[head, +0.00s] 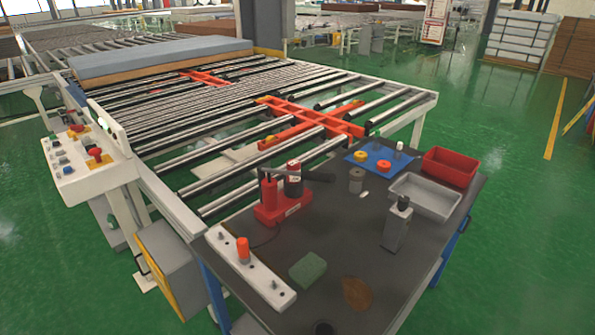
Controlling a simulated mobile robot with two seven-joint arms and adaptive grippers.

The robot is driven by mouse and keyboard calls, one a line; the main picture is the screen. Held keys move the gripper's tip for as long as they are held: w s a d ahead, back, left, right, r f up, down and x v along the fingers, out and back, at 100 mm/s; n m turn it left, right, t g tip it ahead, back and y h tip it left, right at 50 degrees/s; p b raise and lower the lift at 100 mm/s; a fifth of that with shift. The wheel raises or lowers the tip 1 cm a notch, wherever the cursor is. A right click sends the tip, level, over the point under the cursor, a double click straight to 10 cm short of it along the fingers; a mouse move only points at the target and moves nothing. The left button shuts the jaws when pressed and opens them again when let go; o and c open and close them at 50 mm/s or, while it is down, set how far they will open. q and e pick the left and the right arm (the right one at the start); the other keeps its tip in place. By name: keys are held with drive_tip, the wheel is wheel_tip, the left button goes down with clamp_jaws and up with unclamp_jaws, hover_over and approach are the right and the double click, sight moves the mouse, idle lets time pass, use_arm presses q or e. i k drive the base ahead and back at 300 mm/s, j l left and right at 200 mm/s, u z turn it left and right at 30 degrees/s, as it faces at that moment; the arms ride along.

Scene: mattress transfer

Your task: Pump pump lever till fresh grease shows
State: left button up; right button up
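A red grease pump (270,213) stands upright on the dark worktable (330,245). It has a red post and a dark-and-red canister (293,180). A thin dark hose seems to run from the pump toward a white block (262,284) at the table's left edge. An orange-red cylinder (243,250) stands on this block. I cannot make out any fresh grease. Neither of my grippers is in view.
A red bin (449,167), a grey tray (425,196), a blue mat (372,152) with small parts, a grey dispenser (397,228), a green pad (307,269) and a brown rag (357,293) lie on the table. A roller conveyor (165,205) adjoins behind. Green floor is free at right.

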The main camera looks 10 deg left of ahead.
sight(317, 176)
drive_tip(key=k+j+z, duration=0.1)
drive_tip(key=k+z, duration=0.15)
drive_tip(key=k+j+z, duration=0.1)
drive_tip(key=k+z, duration=0.2)
drive_tip(key=z, duration=0.3)
drive_tip(key=i, duration=0.25)
